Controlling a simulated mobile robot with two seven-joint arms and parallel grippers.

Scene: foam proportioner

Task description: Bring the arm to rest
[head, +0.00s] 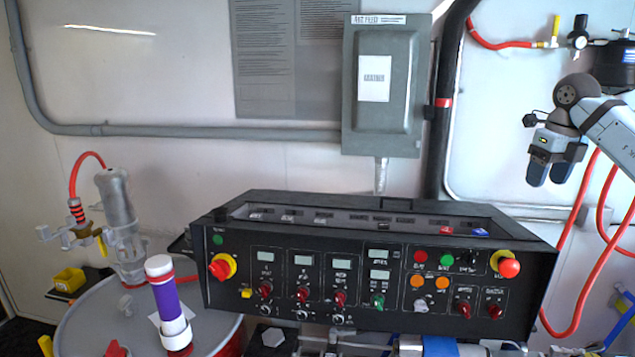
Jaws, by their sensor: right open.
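My right arm comes in from the right edge. Its gripper (549,174) points down in front of the pale wall, above and to the right of the black control console (395,260). The two dark fingers are apart with nothing between them. The gripper appears clear of the console and of the red hoses. My left gripper is not in view.
A grey drum (85,325) with a pump (120,220) and a purple-and-white cylinder (166,300) stands at lower left. A grey electrical box (385,90) hangs on the wall. Red hoses (575,270) hang at right. A red stop button (509,267) sticks out of the console.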

